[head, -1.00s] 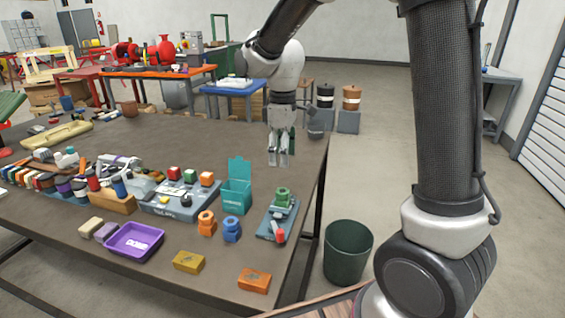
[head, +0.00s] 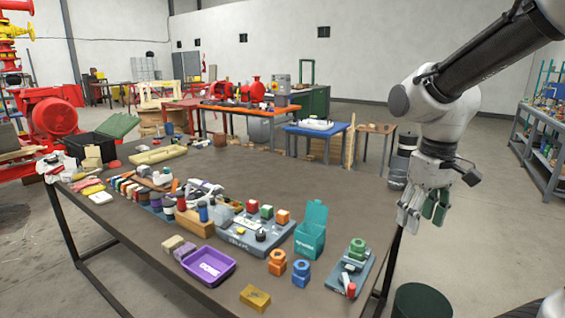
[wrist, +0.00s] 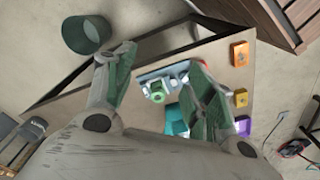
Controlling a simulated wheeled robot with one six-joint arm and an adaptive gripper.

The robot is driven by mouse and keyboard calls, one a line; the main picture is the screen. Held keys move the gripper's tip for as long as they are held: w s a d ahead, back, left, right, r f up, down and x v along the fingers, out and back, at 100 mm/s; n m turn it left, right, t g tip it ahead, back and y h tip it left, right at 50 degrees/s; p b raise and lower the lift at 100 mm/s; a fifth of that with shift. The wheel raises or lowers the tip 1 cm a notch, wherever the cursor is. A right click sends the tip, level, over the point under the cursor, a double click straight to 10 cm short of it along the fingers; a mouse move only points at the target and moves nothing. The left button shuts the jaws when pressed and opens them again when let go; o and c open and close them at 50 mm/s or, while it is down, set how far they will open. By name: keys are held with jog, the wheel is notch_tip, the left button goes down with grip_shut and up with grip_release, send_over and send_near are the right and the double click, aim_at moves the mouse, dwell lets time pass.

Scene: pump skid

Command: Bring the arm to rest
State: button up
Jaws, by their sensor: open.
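My gripper (head: 424,212) is open and empty, its fingers pointing down. In the head view it hangs at the right end of the brown table (head: 130,225), above or just past its edge. In the wrist view the two green-padded fingers of my gripper (wrist: 158,88) stand apart with nothing between them gripped. Beyond them, lower down, the wrist view shows the grey-blue plate with a green knob (wrist: 157,92). My arm reaches in from the upper right of the head view.
A dark green bin (head: 422,303) stands on the floor by the table's right end. A purple tray (head: 208,265), teal box (head: 311,232) and several blocks crowd the table's front. Orange (head: 246,107) and blue (head: 318,128) tables stand behind.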

jog(key=s+d+r+m+t, duration=0.3)
jog(key=s+d, duration=0.4)
jog(key=s, duration=0.3)
notch_tip(320, 180, up, 3)
jog(key=shift+f+m+t, duration=0.1)
jog(key=shift+m+t, duration=0.2)
jog(key=shift+t, duration=0.2)
jog(key=shift+s, duration=0.1)
